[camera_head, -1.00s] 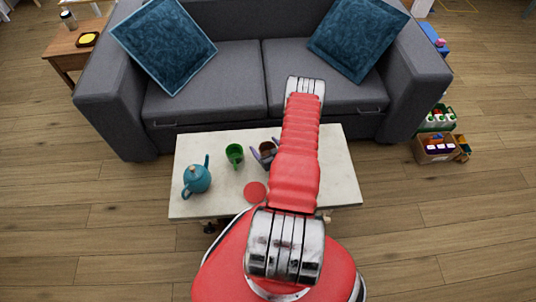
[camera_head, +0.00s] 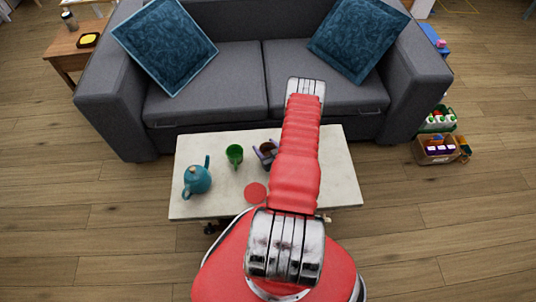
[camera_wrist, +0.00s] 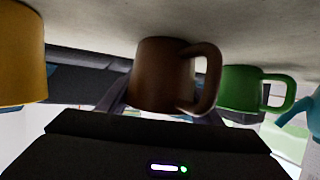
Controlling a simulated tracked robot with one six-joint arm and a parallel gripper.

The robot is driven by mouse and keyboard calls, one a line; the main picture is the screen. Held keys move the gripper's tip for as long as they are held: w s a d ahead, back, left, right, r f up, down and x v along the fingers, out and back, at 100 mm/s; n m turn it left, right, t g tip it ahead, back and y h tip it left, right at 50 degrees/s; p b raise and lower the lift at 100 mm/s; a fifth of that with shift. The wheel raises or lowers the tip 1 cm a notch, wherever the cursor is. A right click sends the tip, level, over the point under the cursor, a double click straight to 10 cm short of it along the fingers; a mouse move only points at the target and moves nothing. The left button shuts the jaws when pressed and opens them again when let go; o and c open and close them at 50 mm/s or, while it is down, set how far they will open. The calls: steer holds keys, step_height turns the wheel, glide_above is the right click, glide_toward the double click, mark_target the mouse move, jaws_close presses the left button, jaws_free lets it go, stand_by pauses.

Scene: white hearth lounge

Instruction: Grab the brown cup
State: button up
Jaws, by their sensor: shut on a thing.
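The brown cup (camera_head: 268,147) is on the pale table, left of my red arm in the head view. My gripper (camera_head: 266,152) is shut on it, with a finger on either side. In the wrist view, which looks upside down, the brown cup (camera_wrist: 160,75) fills the middle, and its handle points right. Parts of the fingers show behind and beside the cup. I see no clear gap between the cup and the table. My arm hides part of the gripper in the head view.
A green cup (camera_head: 234,155), a teal teapot (camera_head: 197,180) and a red disc (camera_head: 255,192) are on the table (camera_head: 215,207). A yellow cup (camera_wrist: 22,55) stands close by in the wrist view. A grey sofa (camera_head: 205,95) is behind the table.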

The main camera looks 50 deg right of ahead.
steer(key=shift+r, duration=5.05)
